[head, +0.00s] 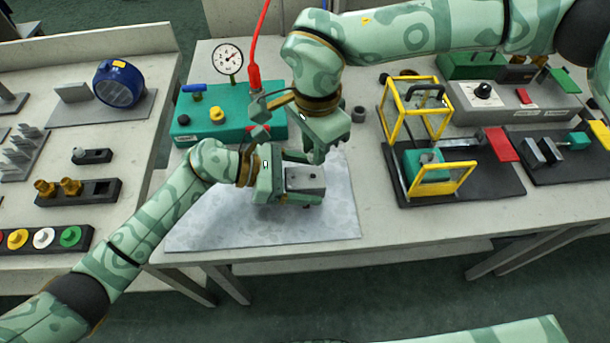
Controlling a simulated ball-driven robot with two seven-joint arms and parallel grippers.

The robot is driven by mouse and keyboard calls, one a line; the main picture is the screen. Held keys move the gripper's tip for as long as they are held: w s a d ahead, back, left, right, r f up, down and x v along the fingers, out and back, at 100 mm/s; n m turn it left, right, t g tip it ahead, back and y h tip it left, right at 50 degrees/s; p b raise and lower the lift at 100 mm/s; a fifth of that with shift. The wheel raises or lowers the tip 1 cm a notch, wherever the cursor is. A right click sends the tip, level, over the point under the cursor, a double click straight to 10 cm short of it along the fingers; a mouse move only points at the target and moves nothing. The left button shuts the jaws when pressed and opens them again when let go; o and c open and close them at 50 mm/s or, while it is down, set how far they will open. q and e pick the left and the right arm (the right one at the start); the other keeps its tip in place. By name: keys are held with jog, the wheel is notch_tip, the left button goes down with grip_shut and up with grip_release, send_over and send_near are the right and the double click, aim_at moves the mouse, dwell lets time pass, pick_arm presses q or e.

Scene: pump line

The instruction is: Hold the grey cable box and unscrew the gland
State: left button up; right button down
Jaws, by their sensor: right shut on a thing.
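The grey cable box (306,178) sits over the light grey mat (215,222), its top face showing with a small dark spot. My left gripper (292,188) reaches in from the left, its fingers along the near and far sides of the box, and looks shut on it. My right gripper (318,154) comes down from above at the far side of the box. It is shut on a small part there, apparently the gland, which the fingers hide. I cannot see the thread or how far the gland sits in the box.
Behind stands a green pump unit (195,120) with a gauge (228,60) and a red cable (260,35). A yellow-framed fixture (448,180) stands to the right. The mat's front is clear.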

pick_arm(q)
jog(key=p+v, duration=0.1)
jog(key=v, duration=1.1)
jog(key=shift+a, duration=0.1)
jog(key=shift+f, duration=0.1)
